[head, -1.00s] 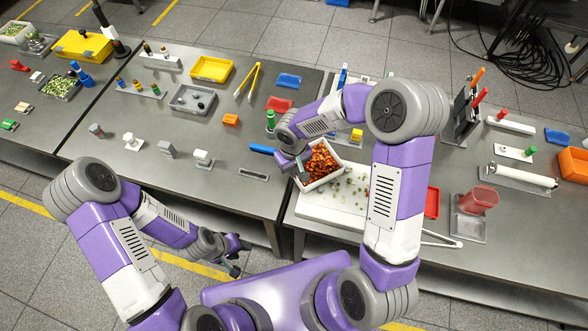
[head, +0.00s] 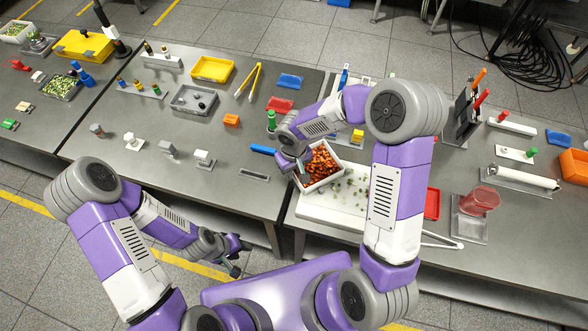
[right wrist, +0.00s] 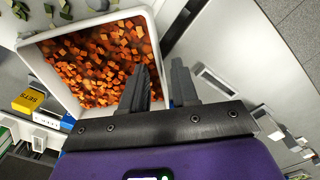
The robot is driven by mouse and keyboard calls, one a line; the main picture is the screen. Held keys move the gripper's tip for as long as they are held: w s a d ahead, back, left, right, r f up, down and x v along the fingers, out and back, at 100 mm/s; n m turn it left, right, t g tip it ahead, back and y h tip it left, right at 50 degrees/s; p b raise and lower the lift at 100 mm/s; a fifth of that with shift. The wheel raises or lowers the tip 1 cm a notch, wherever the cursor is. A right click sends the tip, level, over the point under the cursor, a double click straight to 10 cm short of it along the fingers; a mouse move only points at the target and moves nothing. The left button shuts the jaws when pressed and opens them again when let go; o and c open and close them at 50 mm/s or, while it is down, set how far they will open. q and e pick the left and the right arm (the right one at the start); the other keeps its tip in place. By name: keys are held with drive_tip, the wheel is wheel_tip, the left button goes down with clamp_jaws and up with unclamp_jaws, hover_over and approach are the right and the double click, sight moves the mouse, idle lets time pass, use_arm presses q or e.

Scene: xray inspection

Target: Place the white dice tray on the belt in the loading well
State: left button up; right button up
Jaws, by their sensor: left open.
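The white dice tray (head: 336,181), filled with orange dice, is at the back left end of a white board on the right-hand table. In the right wrist view the tray (right wrist: 38,68) fills the upper left. My right gripper (right wrist: 162,75) straddles one tray wall, with one finger inside over the dice and the other outside. Whether the fingers press on the wall is not clear. In the head view my right gripper (head: 300,165) is partly hidden by its wrist. My left gripper (head: 240,256) is open and empty, in front of the tables. I cannot make out the belt or loading well.
The white board (head: 330,208) carries scattered green pieces. A blue-handled thing (head: 262,149) lies left of the tray. A red tray (head: 432,203) and a red container (head: 480,199) stand to the right. My right forearm covers part of the table behind.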

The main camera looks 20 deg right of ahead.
wheel_tip(320, 180, up, 11)
drive_tip(key=p, duration=0.1)
drive_tip(key=shift+o, duration=0.5)
drive_tip(key=shift+r, duration=0.4)
wheel_tip(320, 180, down, 12)
drive_tip(key=b, duration=0.3)
clamp_jaws()
